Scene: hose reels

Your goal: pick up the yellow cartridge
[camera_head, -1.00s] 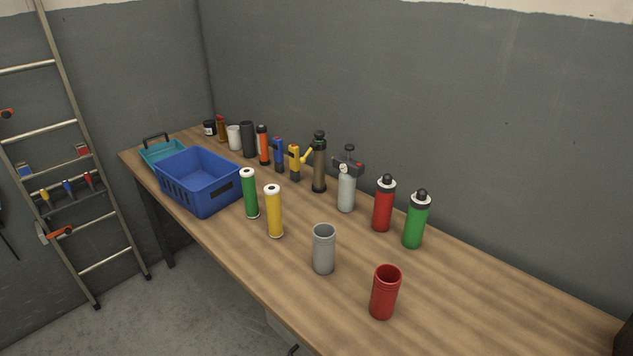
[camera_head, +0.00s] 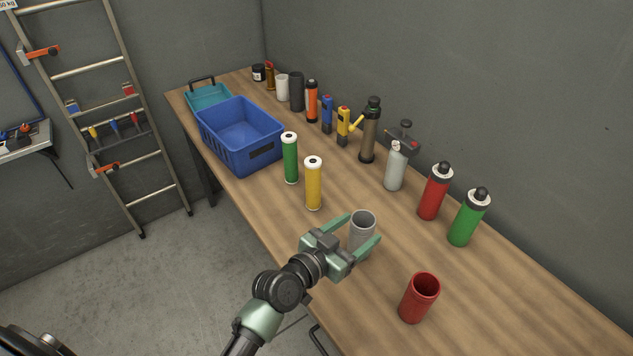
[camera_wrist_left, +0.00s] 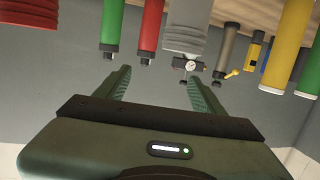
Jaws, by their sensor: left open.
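The yellow cartridge (camera_head: 313,185) stands upright on the bench, with a white top, beside a green cartridge (camera_head: 290,160). It also shows at the right of the wrist view (camera_wrist_left: 287,48), which looks upside down. My left gripper (camera_head: 364,227) is open and empty, to the right of the yellow cartridge and apart from it. Its fingers overlap the grey cup (camera_head: 362,226) in the head view. In the wrist view the grey cup (camera_wrist_left: 187,28) appears beyond the fingertips (camera_wrist_left: 157,74). My right gripper is not in view.
A blue basket (camera_head: 240,136) stands left of the cartridges. A red cup (camera_head: 419,298) stands on the near right. Red (camera_head: 434,194) and green (camera_head: 467,220) bottles and several other items line the wall side. Bare bench lies in front of the bottles.

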